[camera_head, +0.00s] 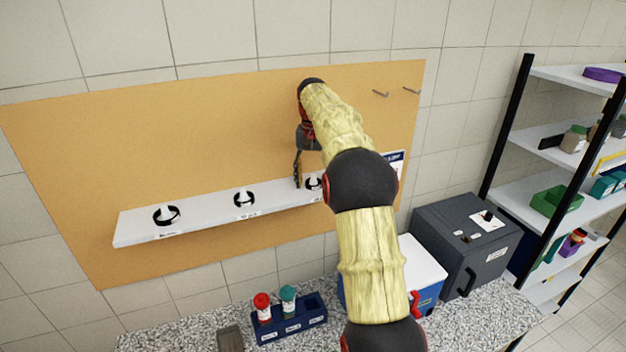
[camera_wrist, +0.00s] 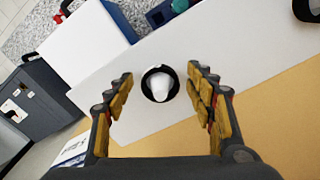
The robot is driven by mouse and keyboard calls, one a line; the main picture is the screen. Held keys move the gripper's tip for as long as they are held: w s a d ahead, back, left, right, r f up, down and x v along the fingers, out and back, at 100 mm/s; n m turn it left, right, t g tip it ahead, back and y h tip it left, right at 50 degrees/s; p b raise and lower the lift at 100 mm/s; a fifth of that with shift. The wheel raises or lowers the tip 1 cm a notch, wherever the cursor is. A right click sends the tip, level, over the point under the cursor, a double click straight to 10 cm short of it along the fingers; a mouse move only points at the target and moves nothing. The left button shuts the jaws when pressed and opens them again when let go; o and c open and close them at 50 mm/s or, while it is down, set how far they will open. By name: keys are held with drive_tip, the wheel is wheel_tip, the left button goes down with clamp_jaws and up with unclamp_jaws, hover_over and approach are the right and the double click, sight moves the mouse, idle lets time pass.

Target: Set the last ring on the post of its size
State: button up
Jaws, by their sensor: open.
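A white shelf (camera_head: 205,219) on the tan wall board carries white posts, each with a black ring around it. The left ring (camera_head: 166,216), middle ring (camera_head: 244,199) and right ring (camera_head: 314,183) show in the head view; my arm partly covers the right one. In the wrist view the right ring (camera_wrist: 147,83) encircles its white post (camera_wrist: 161,88), low near the shelf surface. My gripper (camera_wrist: 160,72) is open and empty, its fingers on either side of that ring with gaps. In the head view my gripper (camera_head: 306,172) is at the shelf's right end.
Small hooks (camera_head: 381,94) stick out of the board at upper right. Below are a blue rack (camera_head: 290,318) with bottles, a blue-and-white box (camera_head: 424,266) and a dark grey box (camera_head: 466,240) on the speckled counter. A shelving rack (camera_head: 561,187) stands right.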

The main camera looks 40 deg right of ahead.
wheel_tip(320, 180, up, 10)
drive_tip(key=shift+w+r, duration=0.1)
drive_tip(key=shift+w, duration=0.05)
drive_tip(key=shift+r, duration=0.9)
idle(0.3)
drive_tip(key=s+a+f+n+t+b, duration=0.1)
drive_tip(key=s+a+f+n+b, duration=0.1)
drive_tip(key=s+a+f+b, duration=0.65)
drive_tip(key=s+a+f+n+t+b, duration=0.25)
drive_tip(key=s+a+b, duration=0.45)
drive_tip(key=a, duration=0.5)
drive_tip(key=s+a+f+n+b, duration=0.1)
drive_tip(key=s+a+f+b, duration=0.2)
drive_tip(key=f, duration=0.8)
drive_tip(key=s+a+f+n+t+b, duration=0.1)
drive_tip(key=s+a+f+b, duration=0.3)
drive_tip(key=s+f+b, duration=0.4)
drive_tip(key=s+a+f+n+t+b, duration=0.1)
drive_tip(key=s+a+f+b, duration=0.3)
drive_tip(key=s+f, duration=0.7)
wheel_tip(320, 180, down, 3)
drive_tip(key=shift+a+n+b, duration=0.25)
drive_tip(key=shift+n+b, duration=0.4)
drive_tip(key=shift+b, duration=0.15)
